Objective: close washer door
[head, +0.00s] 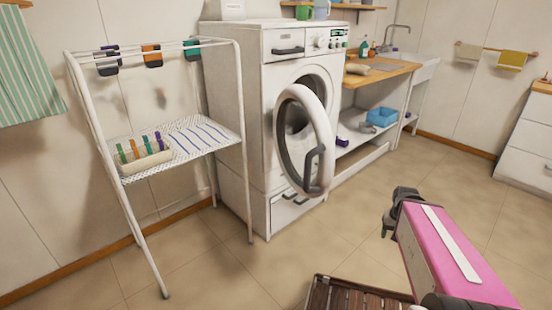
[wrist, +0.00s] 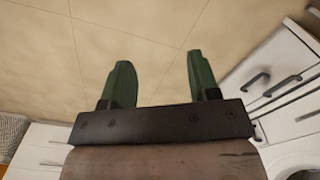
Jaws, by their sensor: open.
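The white washer (head: 290,105) stands against the back wall in the head view. Its round door (head: 281,131) is swung open toward me, with a dark handle (head: 314,165) on its free edge. My gripper (head: 389,226) is at the lower right of the head view, apart from the door and in front of it to the right. In the wrist view the two green fingers of my gripper (wrist: 158,82) are spread, with only wall or floor surface between them. Part of a white front with dark handles (wrist: 285,82) shows at the right of the wrist view.
A white drying rack (head: 180,138) with clips and a peg basket stands left of the washer. A wooden counter (head: 385,72) with a sink (head: 415,68) is to the right. A slatted wooden surface (head: 345,296) is at the bottom. Floor before the washer is clear.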

